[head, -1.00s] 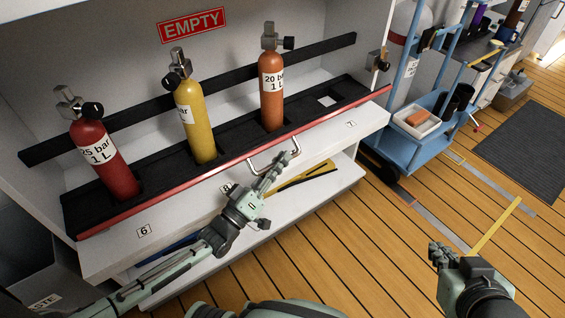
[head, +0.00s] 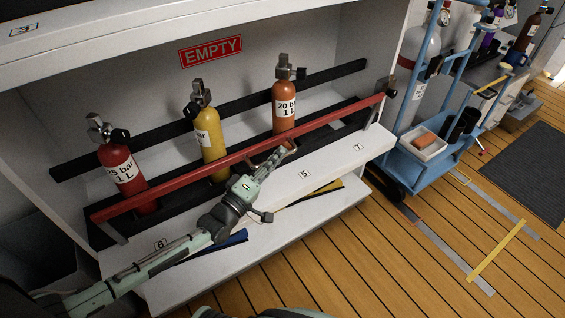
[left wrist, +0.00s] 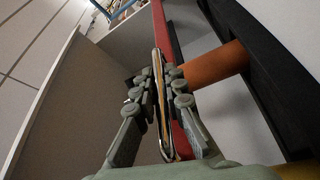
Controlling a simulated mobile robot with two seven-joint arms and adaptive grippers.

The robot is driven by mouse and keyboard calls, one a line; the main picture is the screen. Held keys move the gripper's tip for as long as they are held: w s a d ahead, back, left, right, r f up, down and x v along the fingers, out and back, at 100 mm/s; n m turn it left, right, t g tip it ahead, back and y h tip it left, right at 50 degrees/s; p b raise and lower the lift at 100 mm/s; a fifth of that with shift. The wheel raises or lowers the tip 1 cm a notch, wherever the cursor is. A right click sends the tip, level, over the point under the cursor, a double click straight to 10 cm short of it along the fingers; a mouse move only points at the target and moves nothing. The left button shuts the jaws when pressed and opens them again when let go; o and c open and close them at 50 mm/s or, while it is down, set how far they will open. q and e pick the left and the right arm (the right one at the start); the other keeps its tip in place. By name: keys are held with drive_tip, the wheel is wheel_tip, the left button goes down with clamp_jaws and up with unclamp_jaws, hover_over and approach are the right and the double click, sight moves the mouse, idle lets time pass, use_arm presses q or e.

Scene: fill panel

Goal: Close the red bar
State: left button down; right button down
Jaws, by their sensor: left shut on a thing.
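The red bar (head: 335,117) is raised above the shelf edge and runs across the front of the cylinders, held on grey side arms. A red cylinder (head: 120,165), a yellow cylinder (head: 207,127) and an orange cylinder (head: 284,93) stand upright behind the bar. My right gripper is out of view.
An empty square slot sits right of the orange cylinder. A red EMPTY sign (head: 210,50) is on the back wall. A blue cart (head: 408,169) with a white tray (head: 424,147) stands at the right. The wooden floor (head: 340,260) in front is clear.

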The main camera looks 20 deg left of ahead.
sight(277, 141)
use_arm(q)
drive_tip(key=shift+w+a+r+n, duration=0.2)
drive_tip(key=shift+w+a+r, duration=0.1)
drive_tip(key=shift+w+a, duration=0.2)
drive_tip(key=shift+w+a+r+n, duration=0.2)
drive_tip(key=shift+w+a+r, duration=0.15)
drive_tip(key=shift+a, duration=0.25)
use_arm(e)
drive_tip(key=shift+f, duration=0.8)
use_arm(q)
drive_tip(key=shift+a, duration=0.1)
drive_tip(key=c, duration=1.6)
unclamp_jaws()
drive_tip(key=shift+w, duration=0.1)
drive_tip(key=shift+f+y, duration=0.15)
drive_tip(key=shift+y, duration=0.15)
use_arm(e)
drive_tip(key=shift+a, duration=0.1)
use_arm(q)
drive_tip(key=shift+s+f, duration=0.1)
drive_tip(key=shift+s, duration=0.45)
drive_tip(key=v, duration=1.1)
drive_tip(key=shift+a+r, duration=0.15)
drive_tip(key=shift+r, duration=0.05)
